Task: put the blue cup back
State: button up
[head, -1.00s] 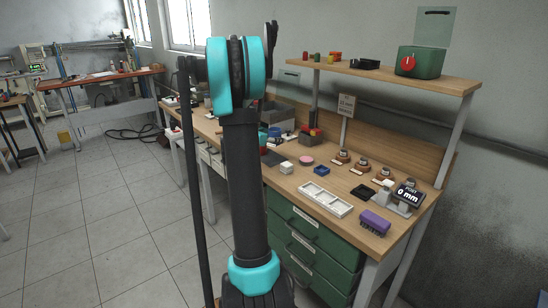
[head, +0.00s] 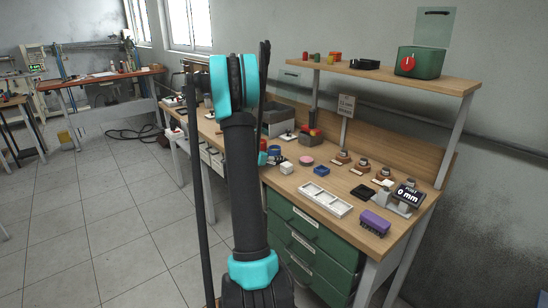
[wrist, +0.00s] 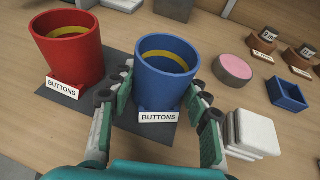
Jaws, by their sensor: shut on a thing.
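The blue cup (wrist: 166,72) stands upright between the fingers of my gripper (wrist: 165,100) in the wrist view. My gripper is shut on it, one finger on each side. A yellow band shows inside the cup. A white label reading BUTTONS (wrist: 159,117) is in front of its base. The cup is over the right part of a dark mat (wrist: 115,106); I cannot tell if its base touches it. In the head view the blue cup (head: 273,151) shows small beside my arm. A red cup (wrist: 69,48) with its own BUTTONS label stands on the mat's left.
White square blocks (wrist: 252,134) lie close to my right finger. A pink disc (wrist: 233,70) and a small blue tray (wrist: 287,95) are further right.

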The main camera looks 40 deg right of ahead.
jog(key=o, duration=1.2)
jog(key=shift+o, duration=0.2)
jog(key=v, duration=1.1)
jog(key=shift+r, duration=0.1)
jog(key=s+a+f+m+y, duration=0.3)
jog(key=s+a+m, duration=0.4)
jog(key=a, duration=0.4)
jog(key=s+a+f+m+y, duration=0.3)
jog(key=s+a+m+y, duration=0.3)
jog(key=s+a, duration=0.4)
jog(key=s+a+f+m+y, duration=0.4)
jog(key=s+a+m, duration=0.4)
jog(key=a, duration=0.4)
jog(key=shift+s+a, duration=0.2)
